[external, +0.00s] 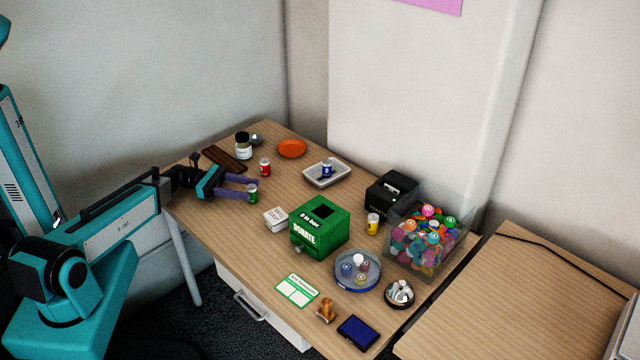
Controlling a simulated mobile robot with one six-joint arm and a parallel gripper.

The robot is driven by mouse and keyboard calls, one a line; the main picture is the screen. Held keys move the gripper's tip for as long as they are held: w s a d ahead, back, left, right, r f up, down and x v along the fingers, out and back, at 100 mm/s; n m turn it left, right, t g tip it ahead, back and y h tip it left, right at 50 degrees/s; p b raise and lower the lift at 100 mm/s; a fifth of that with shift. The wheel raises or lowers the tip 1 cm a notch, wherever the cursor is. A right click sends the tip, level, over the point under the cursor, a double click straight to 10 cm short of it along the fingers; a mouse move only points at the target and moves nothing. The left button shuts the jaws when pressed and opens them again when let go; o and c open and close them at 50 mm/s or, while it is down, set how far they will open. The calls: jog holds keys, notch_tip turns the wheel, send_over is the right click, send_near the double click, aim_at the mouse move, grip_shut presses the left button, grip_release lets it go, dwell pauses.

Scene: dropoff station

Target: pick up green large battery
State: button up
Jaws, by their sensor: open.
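The green large battery (252,193) stands upright on the wooden table, left of centre. My gripper (250,189) is open with its two purple fingers stretched to the right, their tips at the battery. The battery shows at the ends of the fingers; whether it is fully between them or touched by them, I cannot tell.
A red battery (265,167) stands just behind my gripper. A green donate box (322,228) and a small white box (275,218) stand to the right. A white tray (341,180) holds a blue battery (326,169). A yellow battery (373,224) stands beyond the donate box.

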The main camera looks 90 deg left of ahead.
aim_at(256, 191)
jog(key=shift+w+d, duration=0.2)
jog(key=shift+w, duration=0.4)
jog(key=shift+x, duration=2.5)
jog(key=shift+c, duration=0.4)
grip_shut()
